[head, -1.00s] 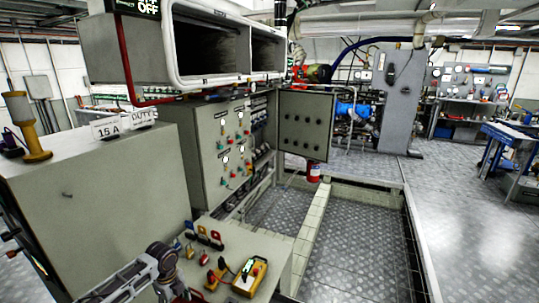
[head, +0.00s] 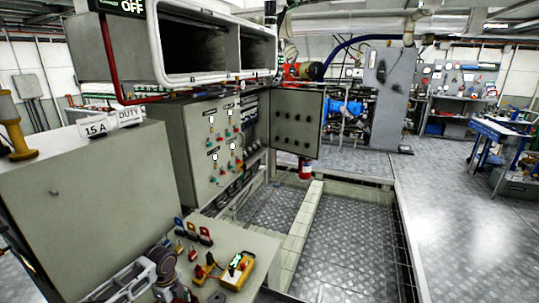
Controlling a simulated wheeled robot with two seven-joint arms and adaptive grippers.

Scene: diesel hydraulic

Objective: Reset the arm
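My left arm comes in at the bottom left of the head view, with my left gripper (head: 170,286) low at the picture's bottom edge, beside the small bench. Its fingers are too small and cut off to tell whether they are open or shut. My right arm and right gripper do not show. The small grey bench (head: 255,245) carries a yellow device (head: 238,269) with a dark screen, and several coloured padlocks and tags (head: 194,232).
A grey cabinet (head: 90,190) with "15 A" and "DUTY" signs stands at the left. A control panel (head: 222,150) has its grey door (head: 297,118) swung open. A red extinguisher (head: 305,170) stands behind. Metal floor (head: 440,220) is clear at the right.

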